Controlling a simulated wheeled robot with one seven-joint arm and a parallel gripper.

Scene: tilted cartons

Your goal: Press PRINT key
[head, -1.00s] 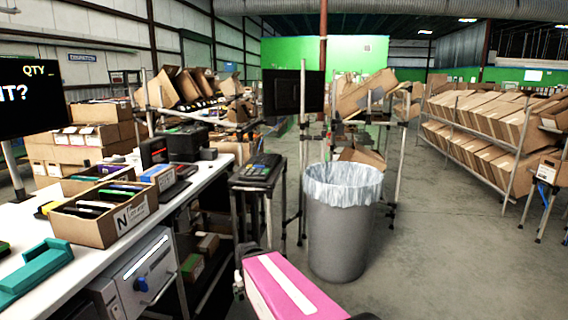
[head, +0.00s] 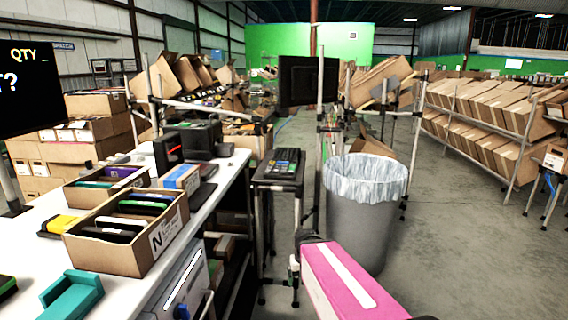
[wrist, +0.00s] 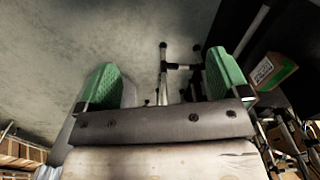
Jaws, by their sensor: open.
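A dark keypad device (head: 280,163) with several small keys lies on a narrow black stand, right of the white workbench, in the head view. Its key labels are too small to read, so I cannot tell which key is PRINT. My gripper (wrist: 163,82) shows in the wrist view with its two green fingertips wide apart and nothing between them. Grey floor and stand legs show beyond the fingers, and the keypad is not visible there. In the head view a pink part of my arm is at the bottom centre, below and in front of the stand; the fingertips cannot be made out.
A grey bin (head: 362,205) with a clear liner stands right of the stand. The white workbench (head: 222,184) at left holds an open carton (head: 128,225) and a teal holder (head: 72,295). A dark monitor (head: 307,80) is behind the stand. Open floor lies to the right.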

